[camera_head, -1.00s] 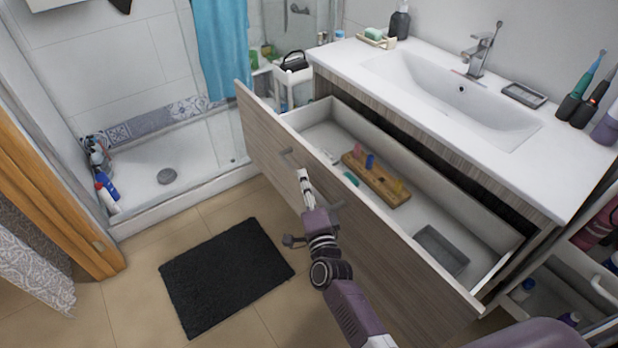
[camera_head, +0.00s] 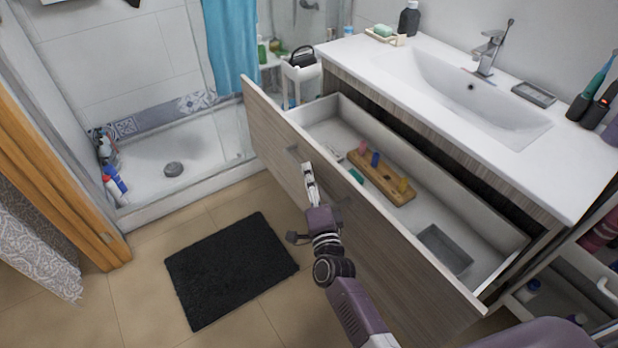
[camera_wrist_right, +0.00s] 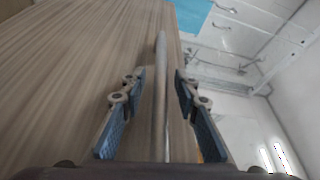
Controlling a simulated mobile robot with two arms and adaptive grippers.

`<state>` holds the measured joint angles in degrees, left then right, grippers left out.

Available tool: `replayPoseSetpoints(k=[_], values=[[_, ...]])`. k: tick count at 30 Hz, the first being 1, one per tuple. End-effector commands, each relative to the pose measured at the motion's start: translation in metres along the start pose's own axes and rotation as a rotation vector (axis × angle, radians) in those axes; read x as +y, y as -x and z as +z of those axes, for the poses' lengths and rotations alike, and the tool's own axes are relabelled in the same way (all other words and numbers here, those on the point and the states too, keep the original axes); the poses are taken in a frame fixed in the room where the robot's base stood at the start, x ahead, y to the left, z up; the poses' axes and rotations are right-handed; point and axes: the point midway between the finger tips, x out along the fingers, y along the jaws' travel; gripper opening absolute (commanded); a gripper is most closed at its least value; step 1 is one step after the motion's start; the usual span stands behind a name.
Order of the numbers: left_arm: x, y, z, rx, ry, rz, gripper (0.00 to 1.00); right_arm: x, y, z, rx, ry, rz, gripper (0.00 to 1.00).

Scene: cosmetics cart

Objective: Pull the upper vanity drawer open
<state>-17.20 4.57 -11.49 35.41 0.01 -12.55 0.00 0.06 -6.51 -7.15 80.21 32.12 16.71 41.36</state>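The upper vanity drawer (camera_head: 380,225) has a wood-grain front and is pulled well out from under the white sink top. Its inside shows a wooden organiser (camera_head: 398,197) with coloured items and a grey tray (camera_head: 445,246). The metal bar handle (camera_head: 293,154) is on the drawer front. My right gripper (camera_head: 308,168) is at this handle. In the right wrist view, the handle bar (camera_wrist_right: 161,90) runs between the two blue-padded fingers of my right gripper (camera_wrist_right: 158,97), with gaps showing on both sides. The gripper looks open around the bar. My left gripper is out of view.
The white sink counter (camera_head: 400,88) stands above the drawer. A black mat (camera_head: 230,268) lies on the tiled floor left of my right arm, with free floor around it. The shower tray (camera_head: 200,165) is behind. A shelf cart (camera_head: 560,285) stands at the right.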

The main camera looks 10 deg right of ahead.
Motion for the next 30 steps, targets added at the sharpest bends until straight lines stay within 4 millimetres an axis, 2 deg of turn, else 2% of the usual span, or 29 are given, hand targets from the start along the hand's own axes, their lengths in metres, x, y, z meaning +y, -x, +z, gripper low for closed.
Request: replayPoseSetpoints(k=[5,15,21,25,30], values=[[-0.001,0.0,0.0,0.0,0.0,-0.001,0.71,0.001,0.014,0.0,-0.001,0.001,0.002,0.29],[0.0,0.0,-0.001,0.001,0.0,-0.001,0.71,0.002,0.08,0.0,-0.001,0.001,0.003,0.29],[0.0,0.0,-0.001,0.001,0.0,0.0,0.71,0.001,0.109,0.0,-0.001,0.001,0.003,0.29],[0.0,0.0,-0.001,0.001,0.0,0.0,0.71,0.001,0.118,0.0,-0.001,0.0,0.002,0.29],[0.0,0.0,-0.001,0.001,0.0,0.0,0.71,0.0,0.12,0.0,0.0,0.0,0.0,0.29]])
